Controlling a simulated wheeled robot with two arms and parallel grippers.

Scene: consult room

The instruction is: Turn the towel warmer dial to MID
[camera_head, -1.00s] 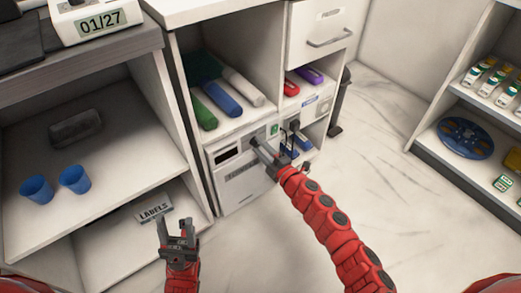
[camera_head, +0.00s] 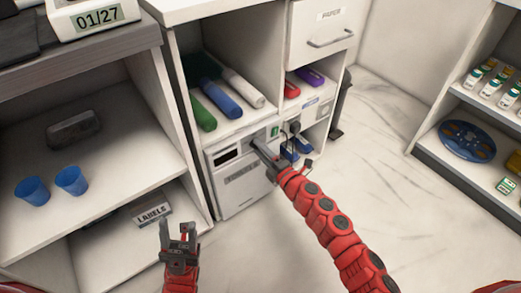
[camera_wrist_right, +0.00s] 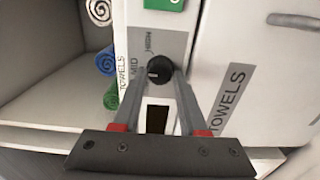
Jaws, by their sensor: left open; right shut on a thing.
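The towel warmer (camera_head: 236,192) is a white box in the lower part of the middle cabinet. Its black dial (camera_wrist_right: 160,70) shows in the right wrist view on a grey panel marked HIGH and MID. The dial's small white mark is on its left side, facing roughly towards MID; I cannot tell if it lines up exactly. My right gripper (camera_wrist_right: 160,84) is shut on the dial, one finger on each side. In the head view the right gripper (camera_head: 262,150) covers the dial. My left gripper (camera_head: 178,228) is open and empty, away from the warmer.
Rolled towels (camera_head: 222,98) lie on the shelf above the warmer. Blue cups (camera_head: 72,181) and a LABELS box (camera_head: 151,213) are in the left cabinet. Plugs and cables (camera_head: 293,128) are just right of the dial. The floor (camera_head: 390,130) at right is clear.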

